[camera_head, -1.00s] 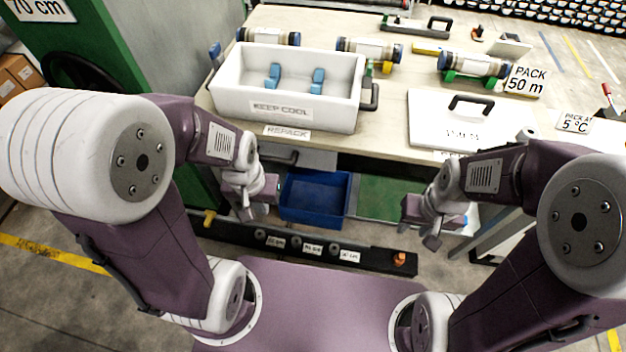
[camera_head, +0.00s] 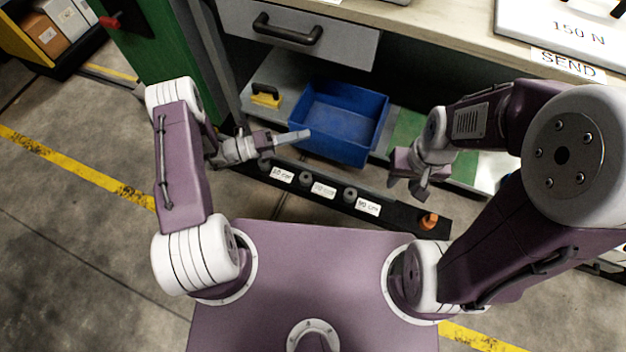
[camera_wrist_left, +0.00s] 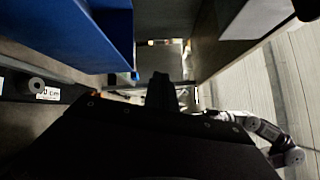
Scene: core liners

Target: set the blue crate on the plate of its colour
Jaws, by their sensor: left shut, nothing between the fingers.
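The blue crate (camera_head: 364,148) is empty and stands upright on the low shelf under the bench. My left gripper (camera_head: 308,134) is shut and empty, with its tip just in front of the crate's left side; I cannot tell whether it touches. In the left wrist view the blue crate (camera_wrist_left: 62,36) fills the upper left, beside the dark gripper (camera_wrist_left: 161,88). My right gripper (camera_head: 405,190) is open and empty, in front of the shelf to the right of the crate. A green flat area (camera_head: 405,128) lies right of the crate. No blue plate can be made out.
A yellow block with a black handle (camera_head: 266,95) sits left of the crate. A dark rail with labels (camera_head: 325,190) and an orange knob (camera_head: 429,221) runs in front of the shelf. A drawer (camera_head: 295,35) and the bench top (camera_head: 440,22) overhang the shelf.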

